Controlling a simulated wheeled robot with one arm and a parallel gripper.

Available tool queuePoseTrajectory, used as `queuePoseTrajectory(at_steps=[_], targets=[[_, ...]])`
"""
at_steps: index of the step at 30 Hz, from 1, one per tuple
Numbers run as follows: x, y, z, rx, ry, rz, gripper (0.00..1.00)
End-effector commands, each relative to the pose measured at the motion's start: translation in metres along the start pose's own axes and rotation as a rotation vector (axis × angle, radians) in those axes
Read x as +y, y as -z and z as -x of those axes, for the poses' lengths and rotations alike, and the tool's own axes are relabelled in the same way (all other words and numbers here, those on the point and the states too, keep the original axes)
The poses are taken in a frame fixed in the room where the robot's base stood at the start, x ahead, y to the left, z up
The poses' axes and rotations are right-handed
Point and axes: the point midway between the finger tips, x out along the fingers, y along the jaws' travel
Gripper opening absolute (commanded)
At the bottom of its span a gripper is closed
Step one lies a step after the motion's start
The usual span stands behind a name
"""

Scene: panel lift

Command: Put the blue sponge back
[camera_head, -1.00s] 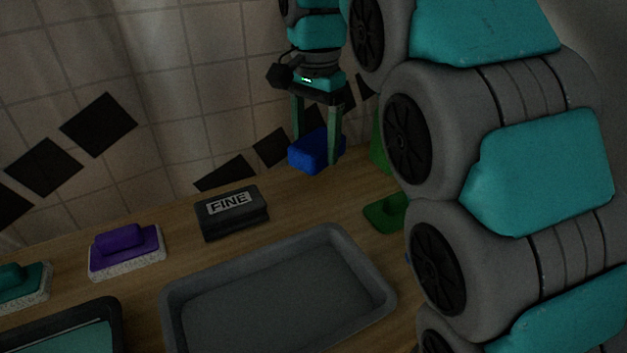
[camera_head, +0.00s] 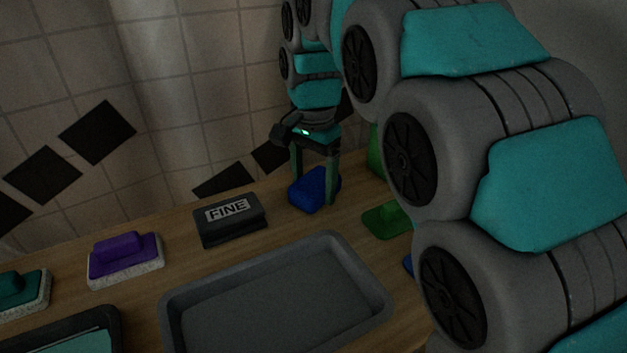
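The blue sponge (camera_head: 312,192) is at the back of the wooden bench, right of the block marked FINE. My gripper (camera_head: 315,182) points down with one finger on each side of it and is shut on it. The sponge's underside is at or very near the bench top; I cannot tell whether it touches. The far side of the sponge is hidden.
The dark FINE block (camera_head: 230,222) stands to the left, then a purple-topped block (camera_head: 125,258) and a teal one (camera_head: 22,292). A grey tray (camera_head: 178,325) lies in front. A green item (camera_head: 386,220) is close on the right, partly behind my arm.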

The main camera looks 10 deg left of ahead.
Motion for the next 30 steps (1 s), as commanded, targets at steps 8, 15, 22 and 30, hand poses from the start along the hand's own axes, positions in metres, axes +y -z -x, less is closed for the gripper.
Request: queuePoseTrajectory(at_steps=[8,15,22,30], targets=[[0.0,0.0,0.0,0.0,0.0,0.0,1.0],[0.0,0.0,0.004,0.0,0.001,0.0,1.0],[-0.001,0.001,0.03,0.002,0.003,-0.001,1.0],[-0.001,0.001,0.067,0.002,0.004,0.0,1.0]])
